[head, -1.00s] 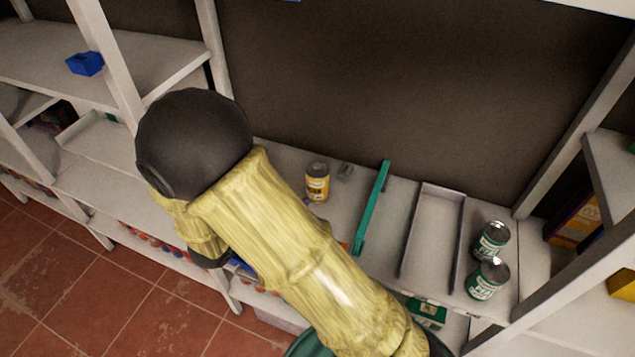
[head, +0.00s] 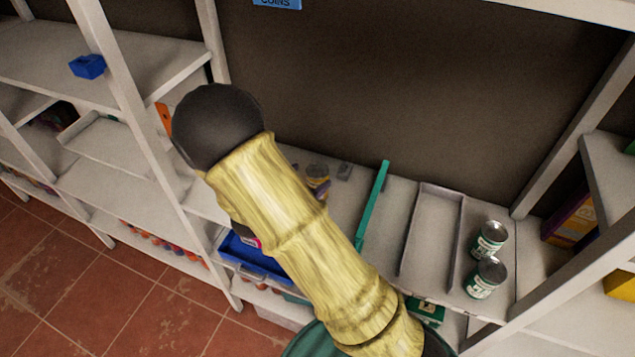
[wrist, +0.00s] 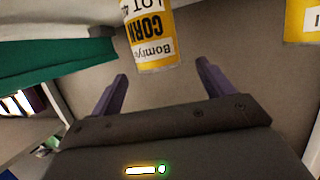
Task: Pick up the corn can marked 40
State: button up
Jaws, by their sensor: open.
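In the wrist view a yellow and white can (wrist: 152,38) labelled CORN shows beyond my fingers, cut off by the top edge. Its lot line reads "LOT 4" and the rest is not readable. My gripper (wrist: 161,78) is open, its two purple fingers apart, with nothing between them. The can lies ahead of the gap, apart from the fingers. A second yellow-labelled can (wrist: 302,20) shows at the top right corner, its number out of view. In the head view a yellow can (head: 317,171) stands on the shelf, partly hidden by my arm.
A green divider (head: 373,205) stands right of the can in the head view; a green strip (wrist: 60,62) lies at left in the wrist view. An empty grey tray (head: 432,235) and two green-labelled cans (head: 489,240) are farther right. A blue bin (head: 245,254) sits below.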

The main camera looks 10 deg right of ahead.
aim_at(316, 172)
jog(key=p+x, duration=0.1)
jog(key=x, duration=0.3)
jog(key=shift+w+d, duration=0.25)
jog(key=shift+w+d+f, duration=0.1)
jog(key=shift+d+f, duration=0.05)
jog(key=shift+d, duration=0.15)
jog(key=shift+a, duration=0.1)
jog(key=shift+s+a, duration=0.15)
jog(key=shift+s, duration=0.05)
jog(key=c, duration=1.3)
jog(key=shift+w, duration=0.1)
jog(key=shift+c, duration=0.2)
notch_tip(316, 172, up, 10)
jog(key=shift+r, duration=0.1)
